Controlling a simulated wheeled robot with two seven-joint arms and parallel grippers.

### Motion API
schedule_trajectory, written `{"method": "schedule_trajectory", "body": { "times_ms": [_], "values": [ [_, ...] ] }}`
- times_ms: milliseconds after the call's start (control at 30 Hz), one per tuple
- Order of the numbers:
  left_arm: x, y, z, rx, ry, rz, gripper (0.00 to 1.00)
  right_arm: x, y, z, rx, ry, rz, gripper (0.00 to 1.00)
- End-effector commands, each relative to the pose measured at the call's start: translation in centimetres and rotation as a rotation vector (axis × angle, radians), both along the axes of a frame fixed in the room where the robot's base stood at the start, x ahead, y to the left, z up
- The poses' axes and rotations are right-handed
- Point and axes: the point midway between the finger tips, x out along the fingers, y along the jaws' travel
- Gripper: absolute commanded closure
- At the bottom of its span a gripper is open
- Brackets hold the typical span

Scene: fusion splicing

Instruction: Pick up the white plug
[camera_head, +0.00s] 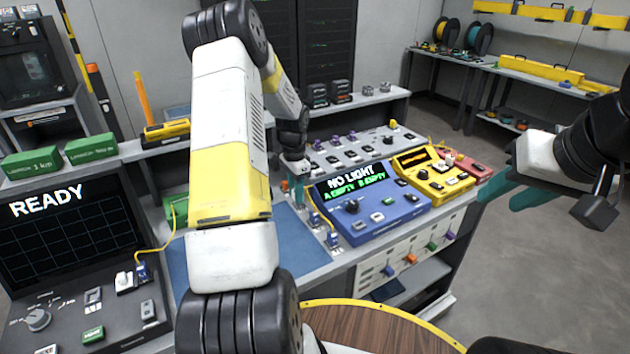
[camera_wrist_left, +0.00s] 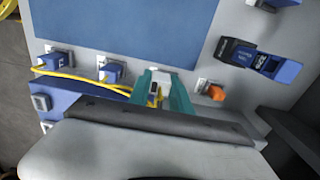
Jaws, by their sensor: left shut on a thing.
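In the left wrist view, the white plug (camera_wrist_left: 157,76) sits between the teal fingers of my left gripper (camera_wrist_left: 163,92). The gripper is shut on it, close to the grey bench surface. I cannot tell whether the plug is clear of its socket. In the head view, my left gripper (camera_head: 294,184) points down at the bench by the blue mat and is partly hidden by my wrist. The plug itself cannot be made out there. My right gripper (camera_head: 512,193) is at the far right, its teal fingers apart and empty, away from the bench.
An orange plug (camera_wrist_left: 215,93) stands right beside my left gripper. Two blue plugs (camera_wrist_left: 112,72) with a yellow cable (camera_wrist_left: 85,77) sit on its left. The blue mat (camera_wrist_left: 125,30) is clear. A blue tester (camera_head: 372,203) reads NO LIGHT, and a black console (camera_head: 72,240) reads READY.

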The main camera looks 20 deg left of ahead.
Motion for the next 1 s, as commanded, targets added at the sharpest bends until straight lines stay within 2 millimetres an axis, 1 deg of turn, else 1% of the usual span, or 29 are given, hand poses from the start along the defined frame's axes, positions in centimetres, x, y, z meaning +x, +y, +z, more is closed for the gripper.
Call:
{"method": "schedule_trajectory", "body": {
  "times_ms": [33, 300, 400, 500, 700, 967, 1000],
  "values": [
    [-1.4, 0.0, 0.3, 0.001, 0.0, 0.001, 1.0, 0.0, 0.0, 0.0, 0.0, 0.0, 0.0, 0.64],
    [-8.6, -0.5, 0.9, 0.001, -0.001, 0.001, 1.0, 0.0, 0.0, 0.0, 0.0, 0.0, 0.0, 0.64],
    [-10.6, -0.6, 1.1, 0.001, -0.001, 0.001, 1.0, 0.0, 0.0, 0.0, 0.0, 0.0, 0.0, 0.64],
    [-12.1, -0.6, 1.2, 0.001, -0.001, 0.001, 1.0, 0.0, 0.0, 0.0, 0.0, 0.0, 0.0, 0.64],
    [-13.4, -0.7, 1.3, 0.0, -0.001, 0.001, 1.0, 0.0, 0.0, 0.0, 0.0, 0.0, 0.0, 0.64],
    [-13.5, -0.7, 1.3, 0.0, -0.001, 0.001, 1.0, 0.0, 0.0, 0.0, 0.0, 0.0, 0.0, 0.64],
    [-13.5, -0.7, 1.3, 0.0, -0.001, 0.001, 0.79, 0.0, 0.0, 0.0, 0.0, 0.0, 0.0, 0.64]
  ]
}}
